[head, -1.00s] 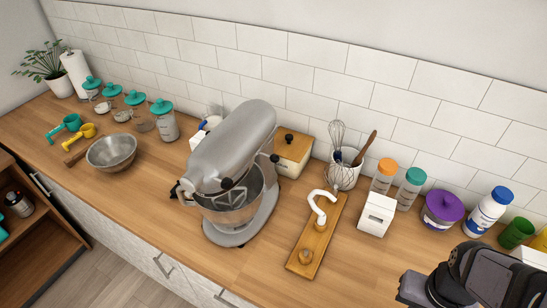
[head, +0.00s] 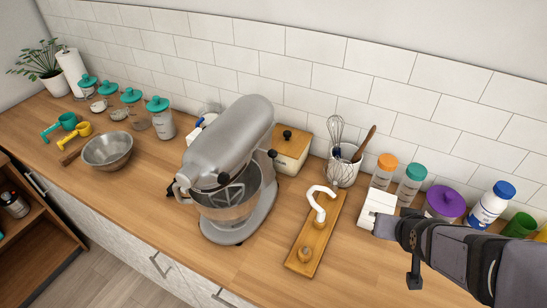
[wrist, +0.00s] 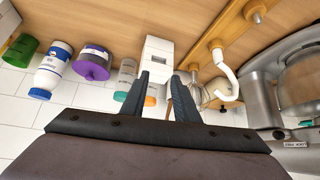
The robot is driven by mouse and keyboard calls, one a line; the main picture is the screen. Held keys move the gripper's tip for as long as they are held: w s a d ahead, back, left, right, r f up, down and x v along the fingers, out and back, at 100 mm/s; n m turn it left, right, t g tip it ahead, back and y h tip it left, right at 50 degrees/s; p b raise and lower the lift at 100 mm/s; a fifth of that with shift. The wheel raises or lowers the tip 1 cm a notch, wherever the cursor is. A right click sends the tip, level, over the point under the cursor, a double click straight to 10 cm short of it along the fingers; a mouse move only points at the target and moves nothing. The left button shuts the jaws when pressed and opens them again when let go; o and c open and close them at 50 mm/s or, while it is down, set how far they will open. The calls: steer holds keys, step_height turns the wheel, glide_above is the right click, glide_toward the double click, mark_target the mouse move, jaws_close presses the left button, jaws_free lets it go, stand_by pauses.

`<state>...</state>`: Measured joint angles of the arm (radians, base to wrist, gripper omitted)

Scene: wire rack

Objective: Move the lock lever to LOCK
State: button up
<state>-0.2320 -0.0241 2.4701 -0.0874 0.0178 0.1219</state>
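The grey stand mixer (head: 232,150) stands on the counter left of my gripper, with its steel bowl (head: 228,207) and a beater showing in it. A black knob (head: 272,154) sits on its right side and may be the lock lever; its setting cannot be read. In the wrist view the mixer (wrist: 302,85) is at the right edge, with a dark knob (wrist: 278,134) beside a small label (wrist: 295,143). My gripper (head: 384,227) is well right of the mixer, near the white block. In the wrist view its fingers (wrist: 159,95) are apart with nothing held.
A wooden board with a white hook (head: 315,235) lies between mixer and gripper. The white block (head: 377,207), whisk crock (head: 345,165), capped jars (head: 411,184) and purple-lidded pot (head: 444,203) stand behind. A wooden-lidded box (head: 291,150) is close behind the mixer.

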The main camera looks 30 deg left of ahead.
steer(key=w+a+n+t+y+b, duration=0.1)
steer(key=w+a+t+y+b, duration=0.1)
steer(key=a, duration=0.5)
steer(key=w+a+n+t+y+b, duration=0.1)
steer(key=w+a+n+y+b, duration=0.15)
steer(key=a, duration=0.55)
steer(key=n+t+y+b, duration=0.2)
steer(key=y+b, duration=0.2)
steer(key=y, duration=0.3)
glide_toward(274, 156)
steer(key=x, duration=0.4)
steer(key=shift+a+f, duration=0.1)
steer(key=shift+p+x, duration=1.55)
steer(key=shift+x, duration=1.15)
steer(key=shift+p+x, duration=0.35)
steer(key=shift+x, duration=0.6)
steer(key=shift+f, duration=0.1)
